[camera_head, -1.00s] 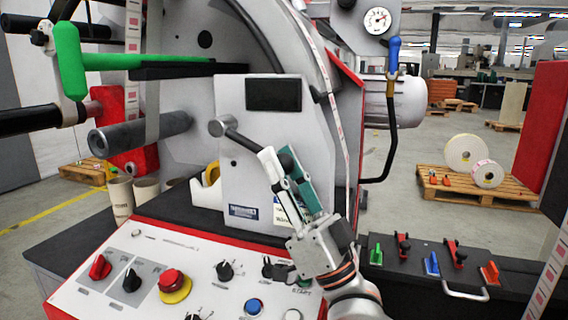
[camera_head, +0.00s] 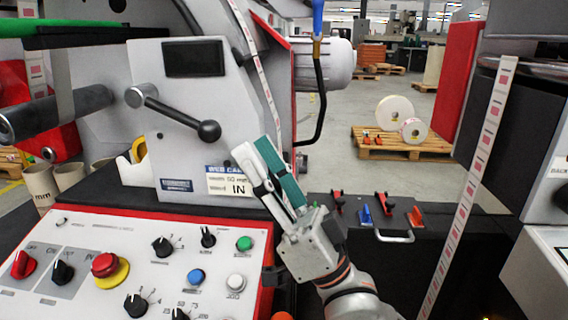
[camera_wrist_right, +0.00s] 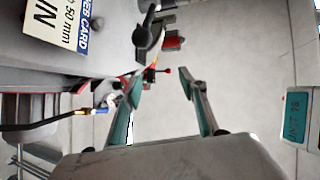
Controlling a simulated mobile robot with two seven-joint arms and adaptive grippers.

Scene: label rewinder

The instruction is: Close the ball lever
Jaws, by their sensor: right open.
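The ball lever (camera_head: 178,113) is a dark rod on a grey round hub, mounted on the white machine panel (camera_head: 190,81). It slants down to the right and ends in a black ball (camera_head: 209,131). My left gripper is not in view.
The sloped control panel (camera_head: 120,232) with knobs and buttons stands below the lever. A "WEB CARD IN" label (camera_head: 229,181) is beside my right gripper.

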